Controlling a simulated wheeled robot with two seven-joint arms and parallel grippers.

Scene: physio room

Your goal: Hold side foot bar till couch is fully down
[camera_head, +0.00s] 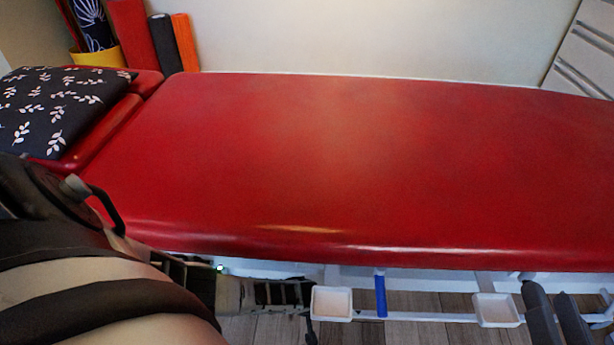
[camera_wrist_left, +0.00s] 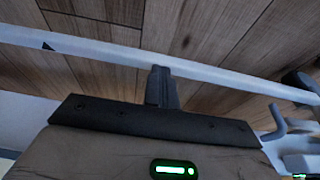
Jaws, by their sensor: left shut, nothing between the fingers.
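The red couch (camera_head: 330,160) fills most of the head view. The white side foot bar (camera_head: 430,317) runs low along its near side, above the floor. In the left wrist view the pale bar (camera_wrist_left: 90,48) crosses from upper left to right. My left gripper (camera_wrist_left: 162,72) is shut and empty, its fingertips at the bar in the picture; I cannot tell whether they touch it. In the head view my left arm covers the lower left and hides part of the couch side. My right gripper (camera_head: 547,287) is at the lower right, its two dark fingers apart, with nothing seen between them.
A dark leaf-patterned pillow (camera_head: 55,105) lies on the headrest. Rolled mats (camera_head: 166,45) stand by the wall. The wooden floor (camera_head: 270,330) shows below.

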